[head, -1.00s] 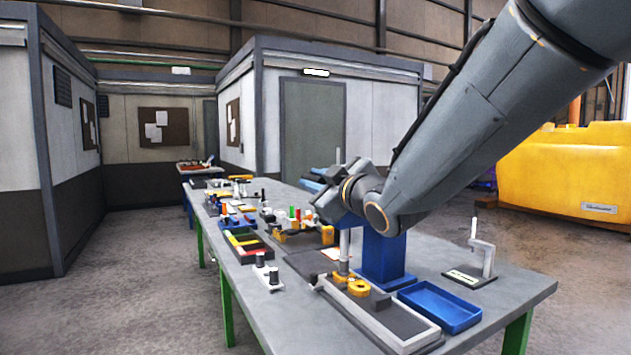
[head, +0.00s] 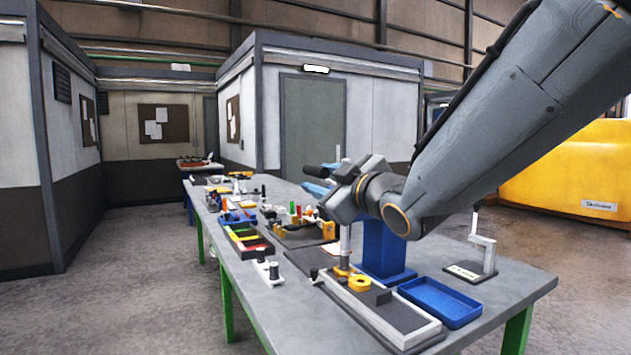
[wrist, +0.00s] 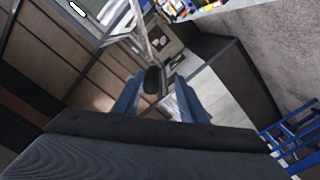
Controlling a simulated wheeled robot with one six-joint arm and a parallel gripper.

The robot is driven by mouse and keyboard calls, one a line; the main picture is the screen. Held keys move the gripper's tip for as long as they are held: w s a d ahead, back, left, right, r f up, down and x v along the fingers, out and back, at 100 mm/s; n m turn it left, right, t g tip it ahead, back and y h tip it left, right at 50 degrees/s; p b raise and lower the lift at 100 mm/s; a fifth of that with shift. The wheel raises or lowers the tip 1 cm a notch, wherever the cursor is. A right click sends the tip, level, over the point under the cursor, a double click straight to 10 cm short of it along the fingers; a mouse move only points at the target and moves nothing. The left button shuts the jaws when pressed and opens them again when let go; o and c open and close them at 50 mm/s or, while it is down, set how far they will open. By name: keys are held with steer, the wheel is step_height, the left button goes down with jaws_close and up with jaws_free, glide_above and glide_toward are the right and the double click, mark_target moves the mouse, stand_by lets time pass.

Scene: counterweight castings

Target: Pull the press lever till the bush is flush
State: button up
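The press has a blue column (head: 384,248) near the right part of the bench. Its silver ram (head: 346,240) comes down onto a yellow casting (head: 343,270); I cannot make out the bush or whether it is flush. The press head is mostly hidden behind my gripper (head: 322,182). In the wrist view, a dark lever knob (wrist: 152,80) on a pale rod (wrist: 141,32) sits between the blue fingers of my gripper (wrist: 156,92). Gaps show on both sides of the knob, so the fingers look open around it, not closed.
A blue tray (head: 440,302) and a grey-edged tray with a yellow ring (head: 360,283) lie in front of the press. A small gauge stand (head: 484,256) is to the right. Bins and small parts crowd the bench's left side.

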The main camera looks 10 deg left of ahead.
steer(key=v, duration=0.4)
steer(key=shift+s, duration=0.1)
steer(key=p+v, duration=0.2)
steer(key=v, duration=0.7)
stand_by(1.0)
